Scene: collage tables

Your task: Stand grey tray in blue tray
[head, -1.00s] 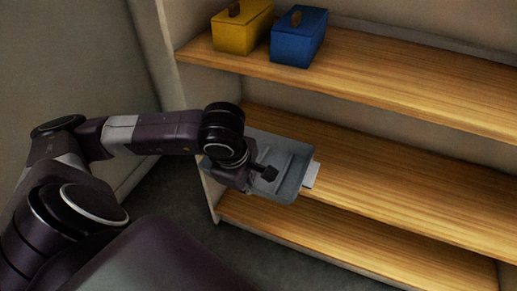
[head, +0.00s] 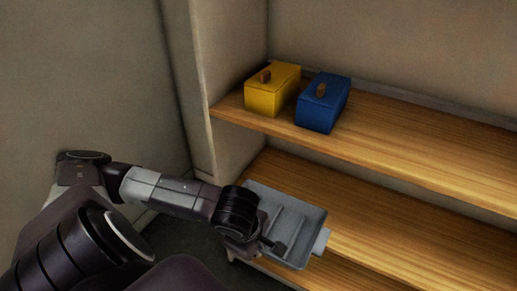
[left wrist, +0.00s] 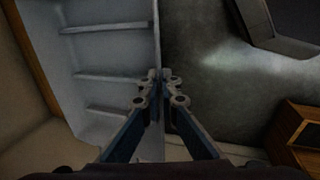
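The grey tray (head: 290,222) is a shallow ribbed tray, held tilted in front of the left end of the middle shelf. A pale tab (head: 321,241) shows at its right end. My left gripper (head: 272,245) is at the tray's near side. In the left wrist view the fingers (left wrist: 159,84) are closed on the tray's wall, and the tray's ribbed inside (left wrist: 105,60) lies to the left. I see no open blue tray; a blue box (head: 322,108) with a brown handle stands on the upper shelf. My right gripper is not in view.
A yellow box (head: 272,94) with a brown handle stands left of the blue box on the upper shelf (head: 420,140). The middle shelf (head: 420,225) is bare where visible. The side panel (head: 207,70) bounds the shelves at the left.

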